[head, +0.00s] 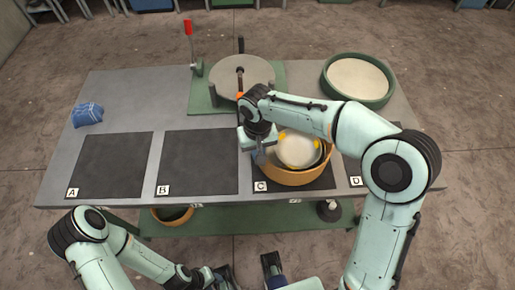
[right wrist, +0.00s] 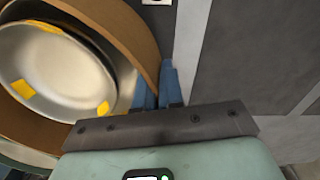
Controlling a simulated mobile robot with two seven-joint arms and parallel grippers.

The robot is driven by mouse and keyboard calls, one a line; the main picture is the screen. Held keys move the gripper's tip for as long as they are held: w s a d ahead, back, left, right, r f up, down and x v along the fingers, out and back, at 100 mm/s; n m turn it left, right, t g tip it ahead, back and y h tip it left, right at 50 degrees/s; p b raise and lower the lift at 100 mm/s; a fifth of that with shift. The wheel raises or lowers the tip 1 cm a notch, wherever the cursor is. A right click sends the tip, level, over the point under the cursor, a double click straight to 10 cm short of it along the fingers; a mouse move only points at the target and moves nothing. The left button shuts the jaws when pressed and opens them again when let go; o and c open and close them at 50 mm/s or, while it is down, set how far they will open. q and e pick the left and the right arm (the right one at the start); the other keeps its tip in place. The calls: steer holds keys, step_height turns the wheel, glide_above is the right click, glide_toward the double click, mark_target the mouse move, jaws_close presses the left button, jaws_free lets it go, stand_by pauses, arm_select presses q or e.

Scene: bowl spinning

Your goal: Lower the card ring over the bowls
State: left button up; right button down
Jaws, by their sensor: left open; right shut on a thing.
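The tan card ring (head: 292,178) stands around the bowls over mat C (head: 262,186). A pale bowl (head: 298,148) with yellow patches sits inside it, blurred in the head view, with a darker rim around it. My right gripper (head: 262,152) is shut on the ring's left wall. In the right wrist view its blue fingers (right wrist: 158,88) pinch the ring's edge (right wrist: 140,42), and the pale bowl (right wrist: 55,65) lies inside, apart from the fingers. Whether the ring's bottom touches the mat is hidden. My left gripper (head: 247,272) is open and empty, low at the front.
A grey wheel (head: 242,74) on a green base and a red-handled lever (head: 188,45) stand behind. A green tub (head: 357,80) is at the back right. A blue cloth (head: 88,114) lies at the left. Mats A (head: 109,165) and B (head: 198,162) are bare.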

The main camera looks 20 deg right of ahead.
steer(key=shift+s+f, duration=0.1)
steer(key=shift+f, duration=0.4)
steer(key=shift+d, duration=0.1)
steer(key=c, duration=1.2)
jaws_free()
step_height(320, 180, up, 14)
steer(key=shift+f+p, duration=0.2)
steer(key=shift+p, duration=0.8)
